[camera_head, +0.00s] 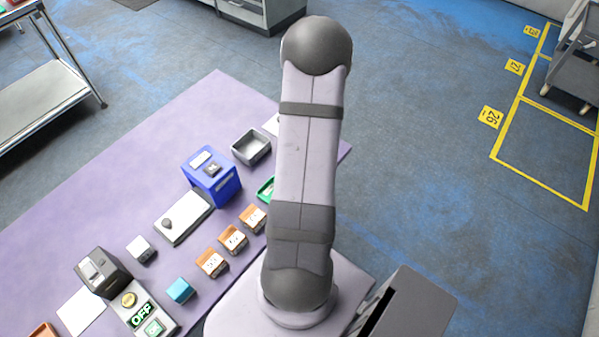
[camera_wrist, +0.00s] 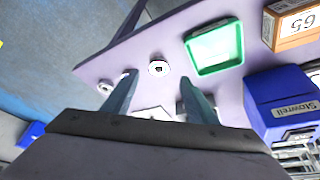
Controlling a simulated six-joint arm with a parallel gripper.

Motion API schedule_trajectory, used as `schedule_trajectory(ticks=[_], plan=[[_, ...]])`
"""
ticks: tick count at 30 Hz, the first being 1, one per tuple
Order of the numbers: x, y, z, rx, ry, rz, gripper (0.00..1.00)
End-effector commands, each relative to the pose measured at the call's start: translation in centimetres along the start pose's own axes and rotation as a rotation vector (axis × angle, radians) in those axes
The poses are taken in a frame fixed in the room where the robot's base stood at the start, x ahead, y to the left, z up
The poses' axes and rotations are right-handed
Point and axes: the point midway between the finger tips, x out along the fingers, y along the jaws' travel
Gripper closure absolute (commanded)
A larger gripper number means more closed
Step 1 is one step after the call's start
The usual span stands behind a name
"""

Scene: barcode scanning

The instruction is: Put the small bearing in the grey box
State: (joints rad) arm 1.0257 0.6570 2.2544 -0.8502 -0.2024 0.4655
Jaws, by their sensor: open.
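In the wrist view, a small ring-shaped bearing (camera_wrist: 158,69) with a dark centre lies on the lilac table, just beyond and between my fingertips. A second pale round piece (camera_wrist: 105,87) lies to its left, partly hidden by my left finger; I cannot tell which is smaller. My gripper (camera_wrist: 158,79) is open, its fingers apart, with nothing held between them. In the head view, the grey box (camera_head: 251,150) is an open tray left of my arm, and it looks empty. My gripper and the bearings are hidden there.
A green tray (camera_wrist: 215,48) is right of the bearing in the wrist view. A brown box (camera_wrist: 291,24) and a blue box (camera_wrist: 283,103) stand further right. In the head view, a blue container (camera_head: 211,176) and a white flat device (camera_head: 183,217) stand near the grey box.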

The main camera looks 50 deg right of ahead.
Motion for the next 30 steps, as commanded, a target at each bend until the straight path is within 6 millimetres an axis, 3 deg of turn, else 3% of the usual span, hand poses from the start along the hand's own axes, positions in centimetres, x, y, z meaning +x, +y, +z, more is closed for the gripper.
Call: schedule_trajectory(ticks=[8, 21, 30], plan=[[1.1, 0.0, 0.1, 0.0, -0.001, 0.0, 0.47], [5.7, 0.2, 0.1, -0.001, -0.001, 0.0, 0.47], [5.9, 0.2, 0.1, -0.001, -0.001, 0.0, 0.47]])
